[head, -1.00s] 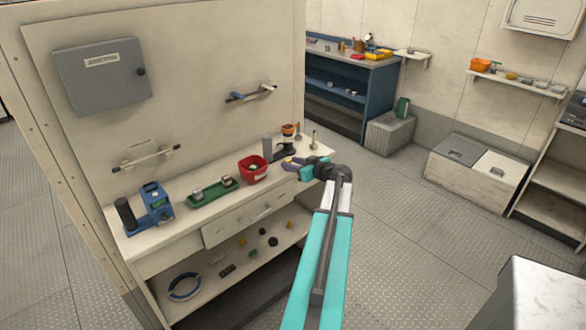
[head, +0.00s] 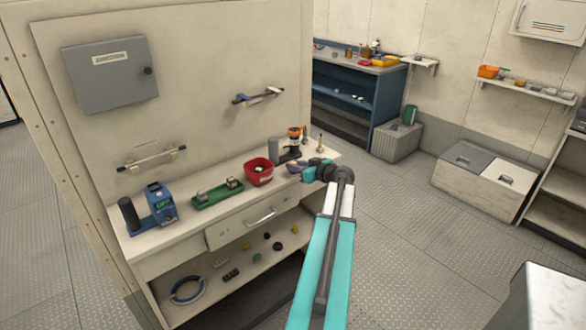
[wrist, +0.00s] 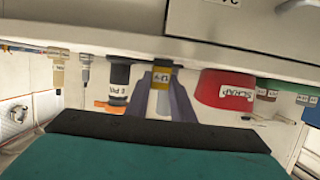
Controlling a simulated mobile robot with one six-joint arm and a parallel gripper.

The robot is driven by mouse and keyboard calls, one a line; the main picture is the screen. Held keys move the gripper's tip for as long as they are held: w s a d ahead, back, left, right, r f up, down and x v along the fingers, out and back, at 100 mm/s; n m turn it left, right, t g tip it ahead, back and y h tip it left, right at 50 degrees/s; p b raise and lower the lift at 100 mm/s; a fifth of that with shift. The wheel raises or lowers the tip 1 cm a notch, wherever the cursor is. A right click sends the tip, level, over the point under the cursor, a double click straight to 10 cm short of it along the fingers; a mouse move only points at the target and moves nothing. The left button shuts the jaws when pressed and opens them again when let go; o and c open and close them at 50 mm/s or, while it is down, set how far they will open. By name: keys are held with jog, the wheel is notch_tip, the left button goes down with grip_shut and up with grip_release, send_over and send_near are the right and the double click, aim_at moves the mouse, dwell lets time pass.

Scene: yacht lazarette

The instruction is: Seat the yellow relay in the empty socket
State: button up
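My gripper (wrist: 162,72) has its two dark fingers closed against both sides of a small yellow block with a label, which looks like the yellow relay (wrist: 160,82). In the head view my gripper (head: 294,166) is over the right part of the bench, right of the red bin, and the relay is too small to make out. A green strip (head: 218,198) lies on the bench left of the bin. It carries two small grey blocks with a bare gap between them. I cannot make out an empty socket there.
The red bin (head: 259,173), labelled SCRAP in the wrist view (wrist: 222,90), stands between my gripper and the green strip. A grey block (head: 275,150) and an orange-topped container (head: 294,138) stand behind my gripper. A blue device (head: 160,204) stands at the bench's left.

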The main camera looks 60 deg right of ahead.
jog(key=shift+c, duration=0.3)
jog(key=shift+r, duration=0.1)
jog(key=shift+s+r, duration=0.2)
jog(key=shift+r, duration=2.2)
